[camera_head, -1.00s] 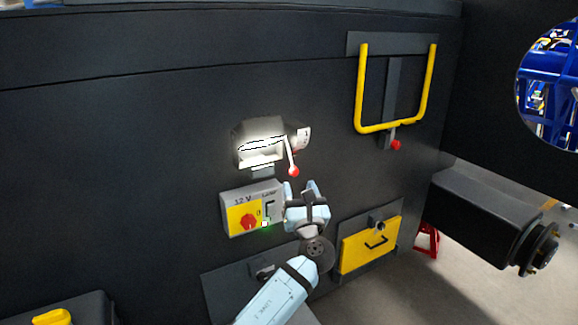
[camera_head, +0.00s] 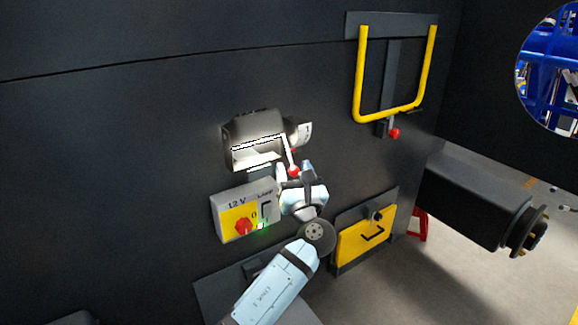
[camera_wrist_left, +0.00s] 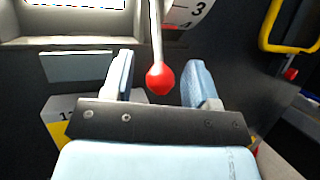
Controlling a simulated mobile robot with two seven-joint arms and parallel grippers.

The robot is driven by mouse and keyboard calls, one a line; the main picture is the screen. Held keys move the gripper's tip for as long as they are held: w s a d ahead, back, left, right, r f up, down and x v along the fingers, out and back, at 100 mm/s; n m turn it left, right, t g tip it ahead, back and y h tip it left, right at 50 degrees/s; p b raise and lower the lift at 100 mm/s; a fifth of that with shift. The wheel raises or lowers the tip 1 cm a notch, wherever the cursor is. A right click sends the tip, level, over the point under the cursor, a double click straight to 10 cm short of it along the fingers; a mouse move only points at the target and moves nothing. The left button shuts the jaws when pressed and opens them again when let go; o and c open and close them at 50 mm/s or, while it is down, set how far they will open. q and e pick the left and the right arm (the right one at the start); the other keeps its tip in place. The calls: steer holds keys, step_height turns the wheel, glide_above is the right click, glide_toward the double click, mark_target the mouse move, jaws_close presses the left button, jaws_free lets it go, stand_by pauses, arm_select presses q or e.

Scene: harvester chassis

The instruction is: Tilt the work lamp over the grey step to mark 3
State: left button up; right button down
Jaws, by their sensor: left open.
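The work lamp (camera_head: 255,140) is mounted on the dark chassis wall and is lit. Its thin lever ends in a red knob (camera_head: 293,171) and hangs down on the lamp's right side. A white scale with numbers (camera_head: 301,132) sits beside the lamp; in the left wrist view (camera_wrist_left: 190,12) a 3 and part of a red 4 show. My left gripper (camera_head: 293,172) is just under the lamp at the knob. In the left wrist view (camera_wrist_left: 160,82) its fingers are open, one on each side of the red knob (camera_wrist_left: 160,78), with gaps. The grey step and my right gripper are not clearly seen.
A 12 V switch box (camera_head: 243,212) with a red rotary switch and green light is below the lamp, close to my gripper. A yellow U-shaped handle (camera_head: 386,118) is at the upper right. A yellow latch panel (camera_head: 366,241) is lower right.

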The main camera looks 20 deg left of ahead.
arm_select(q)
steer(key=shift+r, duration=0.1)
stand_by(0.3)
jaws_close()
steer(key=s+d+r+p, duration=0.1)
steer(key=p, duration=0.2)
steer(key=d+r+g+p, duration=0.1)
steer(key=p, duration=0.2)
steer(key=shift+s+d+r+n+p, duration=0.15)
steer(key=shift+s+r+n+p, duration=0.15)
steer(key=shift+s+p, duration=0.05)
jaws_free()
steer(key=shift+d, duration=0.1)
steer(key=shift+f, duration=0.15)
